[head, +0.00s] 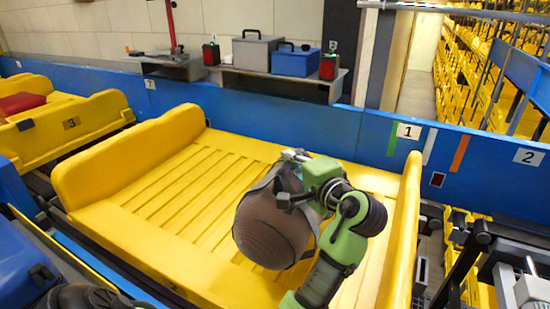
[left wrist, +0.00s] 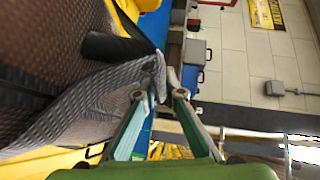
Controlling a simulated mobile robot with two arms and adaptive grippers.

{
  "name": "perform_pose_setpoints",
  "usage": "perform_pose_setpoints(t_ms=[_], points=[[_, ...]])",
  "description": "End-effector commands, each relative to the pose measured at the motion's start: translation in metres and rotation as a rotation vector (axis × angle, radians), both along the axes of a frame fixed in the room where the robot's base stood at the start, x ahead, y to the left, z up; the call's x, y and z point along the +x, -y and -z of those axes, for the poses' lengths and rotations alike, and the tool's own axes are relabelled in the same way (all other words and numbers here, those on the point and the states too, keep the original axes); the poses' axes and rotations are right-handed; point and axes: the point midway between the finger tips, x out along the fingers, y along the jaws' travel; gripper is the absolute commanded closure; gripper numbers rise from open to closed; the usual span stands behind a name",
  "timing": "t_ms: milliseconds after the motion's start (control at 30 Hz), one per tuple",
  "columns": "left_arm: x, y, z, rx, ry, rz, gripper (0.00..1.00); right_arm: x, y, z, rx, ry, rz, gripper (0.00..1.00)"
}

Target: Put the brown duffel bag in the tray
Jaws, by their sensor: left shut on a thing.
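The brown duffel bag (head: 272,230) is over the front right part of the yellow tray (head: 165,180). My left gripper (head: 288,178) is shut on the bag at its upper side. In the left wrist view the fingertips (left wrist: 163,92) pinch a grey fold or strap, and the bag's dark ribbed body (left wrist: 45,60) fills the left. I cannot tell whether the bag touches the tray floor. The gripper and forearm hide part of the bag and the tray's right side. The rest of the tray is empty. My right gripper is out of view.
Another yellow tray (head: 85,122) with a red item (head: 20,103) stands at the left. A blue wall (head: 270,125) runs behind the trays. A shelf behind it holds a grey toolbox (head: 257,52), a blue box (head: 295,62) and red canisters. Conveyor machinery is at the right.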

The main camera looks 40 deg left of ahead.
Motion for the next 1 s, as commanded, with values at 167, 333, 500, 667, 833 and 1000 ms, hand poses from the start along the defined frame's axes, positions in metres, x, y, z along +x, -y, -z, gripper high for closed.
perform_pose_setpoints(t_ms=[167, 333, 500, 667, 833, 1000], points=[[0.025, 0.004, 0.023, 0.01, 0.003, 0.001, 1.0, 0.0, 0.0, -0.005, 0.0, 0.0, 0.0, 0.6], [0.04, 0.006, 0.041, 0.008, 0.007, 0.001, 1.0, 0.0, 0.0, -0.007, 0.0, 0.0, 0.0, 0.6], [0.045, 0.007, 0.048, 0.007, 0.009, 0.002, 1.0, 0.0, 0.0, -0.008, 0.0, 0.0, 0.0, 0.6], [0.05, 0.007, 0.061, 0.009, 0.003, 0.001, 1.0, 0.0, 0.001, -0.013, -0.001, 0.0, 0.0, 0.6], [0.05, 0.007, 0.08, 0.009, 0.005, 0.001, 1.0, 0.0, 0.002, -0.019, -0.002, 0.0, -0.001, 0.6], [0.05, 0.008, 0.085, 0.008, 0.008, 0.001, 1.0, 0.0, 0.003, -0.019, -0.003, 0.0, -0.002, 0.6]])
